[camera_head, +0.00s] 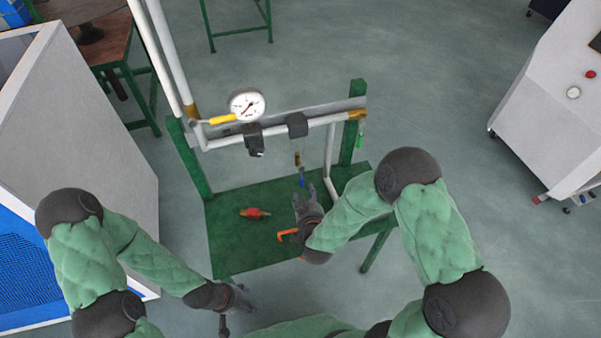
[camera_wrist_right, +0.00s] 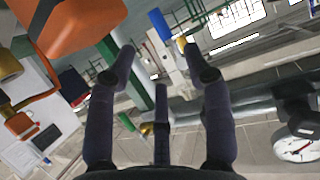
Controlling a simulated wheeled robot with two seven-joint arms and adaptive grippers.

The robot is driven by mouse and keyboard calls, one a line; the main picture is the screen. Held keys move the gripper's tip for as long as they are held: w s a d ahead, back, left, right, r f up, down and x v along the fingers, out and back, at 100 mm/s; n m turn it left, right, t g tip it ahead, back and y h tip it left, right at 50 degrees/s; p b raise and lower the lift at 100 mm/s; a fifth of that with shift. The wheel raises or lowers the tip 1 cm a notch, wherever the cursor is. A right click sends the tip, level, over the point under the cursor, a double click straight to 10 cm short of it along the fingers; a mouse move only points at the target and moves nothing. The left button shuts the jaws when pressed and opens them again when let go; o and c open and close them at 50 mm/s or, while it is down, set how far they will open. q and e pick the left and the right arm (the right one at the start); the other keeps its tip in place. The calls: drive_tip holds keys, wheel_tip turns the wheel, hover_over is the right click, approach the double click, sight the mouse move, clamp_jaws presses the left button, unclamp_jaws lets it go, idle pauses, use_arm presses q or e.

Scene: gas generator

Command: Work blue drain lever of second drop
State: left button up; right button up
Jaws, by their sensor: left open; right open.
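The blue drain lever (camera_head: 302,182) hangs at the lower end of a short drop under the horizontal pipe (camera_head: 280,130). My left gripper (camera_head: 241,300) is open, low at the left, away from the rig.
The green table (camera_head: 230,235) carries a red valve-like part (camera_head: 255,213). An orange part (camera_head: 288,236) shows beside my right wrist. A pressure gauge (camera_head: 247,104) and a yellow lever (camera_head: 222,119) sit on the pipework. Grey cabinets stand on both sides.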

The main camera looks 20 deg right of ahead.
sight(303, 182)
drive_tip(key=b+x, duration=0.3)
drive_tip(key=x, duration=0.7)
drive_tip(key=shift+w+d+b, duration=0.1)
drive_tip(key=shift+w+b, duration=0.05)
drive_tip(key=shift+b, duration=0.2)
clamp_jaws()
